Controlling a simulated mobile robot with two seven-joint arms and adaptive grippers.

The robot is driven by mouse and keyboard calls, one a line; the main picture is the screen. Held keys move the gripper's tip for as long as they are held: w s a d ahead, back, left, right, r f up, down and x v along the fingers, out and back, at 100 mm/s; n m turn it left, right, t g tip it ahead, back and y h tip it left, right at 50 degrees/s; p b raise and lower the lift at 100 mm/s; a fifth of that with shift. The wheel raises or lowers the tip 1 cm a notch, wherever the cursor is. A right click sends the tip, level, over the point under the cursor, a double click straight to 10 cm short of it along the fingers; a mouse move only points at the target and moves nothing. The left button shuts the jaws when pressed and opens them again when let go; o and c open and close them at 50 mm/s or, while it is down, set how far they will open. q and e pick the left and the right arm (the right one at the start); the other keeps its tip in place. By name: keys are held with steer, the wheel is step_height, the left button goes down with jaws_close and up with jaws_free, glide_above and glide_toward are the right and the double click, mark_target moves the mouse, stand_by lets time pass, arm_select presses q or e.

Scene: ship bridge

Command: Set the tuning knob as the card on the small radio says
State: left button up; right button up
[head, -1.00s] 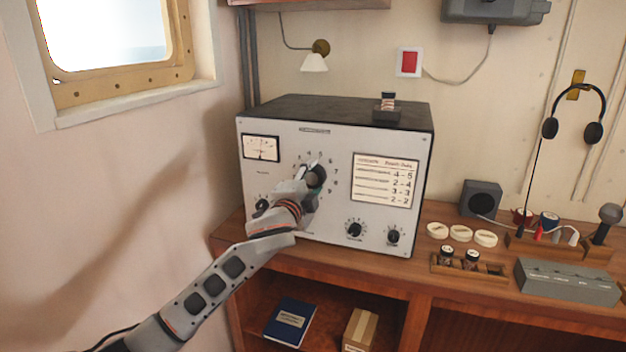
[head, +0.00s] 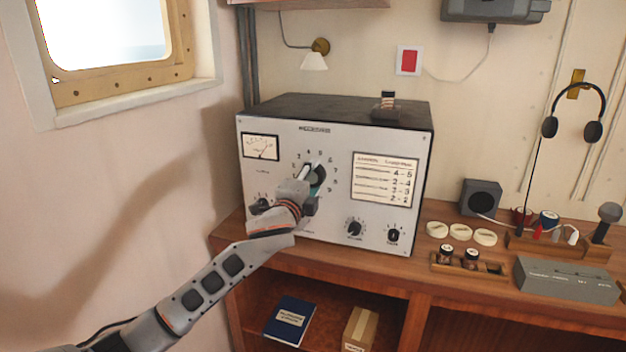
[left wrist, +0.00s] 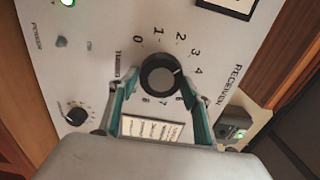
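The grey radio receiver (head: 290,220) stands on the wooden desk. Its tuning knob (head: 317,176) is round and black, inside a ring of numbers. In the left wrist view the knob (left wrist: 160,76) has a white pointer line near 4. My left gripper (head: 310,178) is at the knob, its teal-lined fingers on opposite sides and seemingly touching it. A white card (head: 386,180) on the receiver's front has rows ending 4-5, 2-4, 3-3 and 2-2; its words are too small to read. My right gripper is out of view.
Smaller knobs (head: 355,228) lie below the card. A speaker (head: 480,199), pale discs (head: 461,233) and a grey box (head: 567,282) occupy the desk to the right.

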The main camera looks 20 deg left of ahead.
arm_select(q)
steer(key=shift+o, duration=1)
steer(key=shift+s, duration=0.1)
steer(key=s, duration=1.2)
steer(key=shift+a, duration=0.2)
steer(key=shift+w, duration=0.1)
